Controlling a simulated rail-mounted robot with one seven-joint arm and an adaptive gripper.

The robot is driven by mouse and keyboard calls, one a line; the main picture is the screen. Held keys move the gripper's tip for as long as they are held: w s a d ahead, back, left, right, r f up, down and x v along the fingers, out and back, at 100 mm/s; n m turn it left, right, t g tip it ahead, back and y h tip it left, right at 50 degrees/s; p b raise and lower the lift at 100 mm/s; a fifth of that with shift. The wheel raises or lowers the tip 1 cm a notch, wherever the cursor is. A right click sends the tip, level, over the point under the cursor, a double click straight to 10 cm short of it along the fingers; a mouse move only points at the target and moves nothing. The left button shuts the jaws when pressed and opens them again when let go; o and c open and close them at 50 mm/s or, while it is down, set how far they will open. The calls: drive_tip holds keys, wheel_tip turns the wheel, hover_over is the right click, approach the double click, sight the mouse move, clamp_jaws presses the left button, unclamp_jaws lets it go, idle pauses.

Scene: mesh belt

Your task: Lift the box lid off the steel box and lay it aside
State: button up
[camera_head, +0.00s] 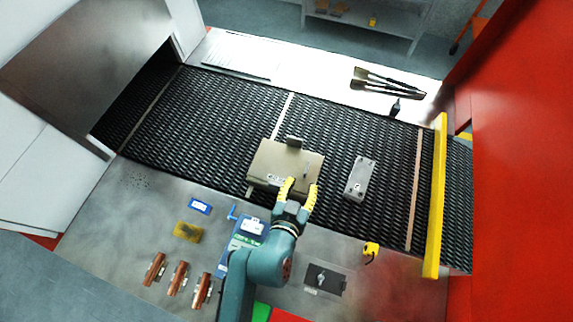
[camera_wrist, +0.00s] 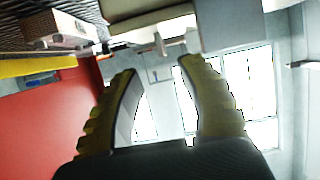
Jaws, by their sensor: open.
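The steel box (camera_head: 262,181) sits on the black mesh belt, its beige-grey lid (camera_head: 281,160) on top. A dark block-like part (camera_head: 294,141) shows at the lid's far edge, and a small light handle-like part (camera_head: 306,173) is near its right side. My gripper (camera_head: 301,186) has its yellow fingers spread at the box's near right edge. In the wrist view, my gripper (camera_wrist: 158,66) is open with nothing between the fingers. A beige surface, likely the lid (camera_wrist: 150,22), is just beyond the tips. I cannot tell whether they touch.
A smaller grey box (camera_head: 360,178) lies on the belt to the right. A yellow bar (camera_head: 436,195) crosses the belt's right end. Brushes (camera_head: 385,83) lie on the far ledge. Copper rolls (camera_head: 178,278), a yellow tape measure (camera_head: 371,249) and a dark plate (camera_head: 324,279) lie on the near ledge.

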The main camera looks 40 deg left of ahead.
sight(304, 175)
drive_tip(key=x, duration=0.7)
drive_tip(key=shift+s+f, duration=0.2)
drive_tip(key=shift+f, duration=0.1)
drive_tip(key=shift+c, duration=0.4)
drive_tip(key=shift+s, duration=0.1)
clamp_jaws()
drive_tip(key=shift+a, duration=0.1)
